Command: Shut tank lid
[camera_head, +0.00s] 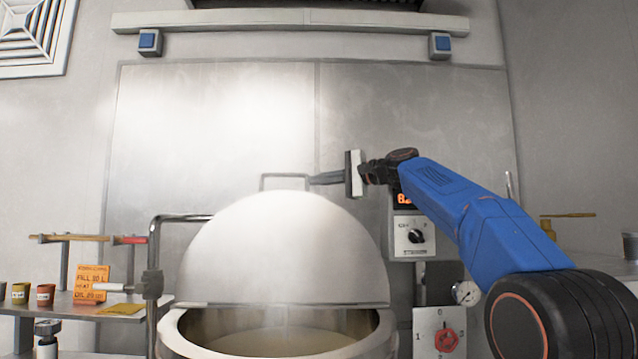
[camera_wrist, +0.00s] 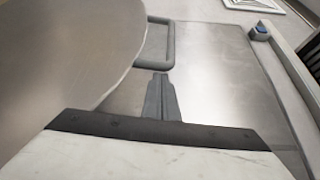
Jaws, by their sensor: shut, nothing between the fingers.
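The tank (camera_head: 278,348) stands at the bottom centre of the head view, with pale liquid inside its open mouth. Its domed lid (camera_head: 285,250) is raised and stands over the back of the opening. A thin loop handle (camera_head: 284,176) is at the top of the lid. My gripper (camera_head: 314,180) comes from the right, shut and empty, its tips by the right end of the handle. In the wrist view, the lid (camera_wrist: 65,45) fills the left, and the shut fingertips (camera_wrist: 160,77) are just short of the handle (camera_wrist: 167,48). Contact cannot be told.
A bent pipe (camera_head: 152,260) rises left of the tank. A control box with a knob (camera_head: 413,236) and a red-knob panel (camera_head: 440,335) are on the right, below my arm. A left shelf holds small pots (camera_head: 45,295) and an orange sign (camera_head: 91,282). A metal wall stands behind.

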